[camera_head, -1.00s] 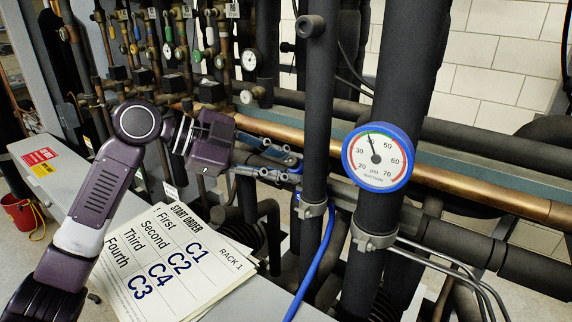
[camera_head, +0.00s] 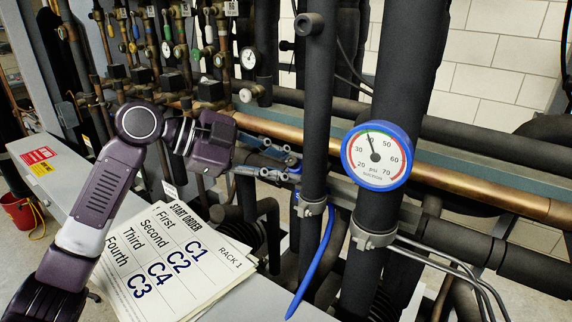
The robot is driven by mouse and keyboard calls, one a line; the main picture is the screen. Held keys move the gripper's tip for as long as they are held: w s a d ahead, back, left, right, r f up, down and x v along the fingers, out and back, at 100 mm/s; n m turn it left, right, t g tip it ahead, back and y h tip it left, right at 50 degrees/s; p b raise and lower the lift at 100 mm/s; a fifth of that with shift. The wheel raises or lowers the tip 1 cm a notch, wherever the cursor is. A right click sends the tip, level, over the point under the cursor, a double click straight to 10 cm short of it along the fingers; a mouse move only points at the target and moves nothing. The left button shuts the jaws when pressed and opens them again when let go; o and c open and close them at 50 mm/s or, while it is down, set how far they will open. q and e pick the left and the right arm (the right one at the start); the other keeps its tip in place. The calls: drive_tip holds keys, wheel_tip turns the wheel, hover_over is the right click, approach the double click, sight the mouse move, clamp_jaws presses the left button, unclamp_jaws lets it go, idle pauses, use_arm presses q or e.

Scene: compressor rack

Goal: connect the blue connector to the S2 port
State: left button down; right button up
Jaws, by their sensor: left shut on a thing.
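My left gripper (camera_head: 288,167) reaches in from the left, and its fingertips are beside a vertical black pipe. It is shut on a blue thing, probably the blue connector, of which only small blue bits show at the fingertips. The pipe hides the rest. A blue hose (camera_head: 318,262) shows right of this pipe and hangs down, its lower end near the bottom edge. I cannot make out the S2 port or its label. My right gripper is not in view.
The vertical black pipe (camera_head: 318,110) stands right at the fingertips. A thicker pipe carries a blue-rimmed suction gauge (camera_head: 376,156). A copper pipe (camera_head: 450,180) crosses behind. Start-order sheets (camera_head: 185,265) lie on a grey ledge below the arm. Valves and small gauges fill the back left.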

use_arm(q)
drive_tip(key=shift+r, duration=0.1)
drive_tip(key=c, duration=0.9)
unclamp_jaws()
drive_tip(key=shift+a, duration=0.1)
drive_tip(key=shift+w+a+f, duration=0.1)
drive_tip(key=shift+a+f, duration=0.05)
drive_tip(key=shift+a, duration=0.3)
drive_tip(key=shift+w+a+f, duration=0.1)
drive_tip(key=shift+a, duration=0.35)
drive_tip(key=v, duration=0.6)
drive_tip(key=shift+p, duration=0.35)
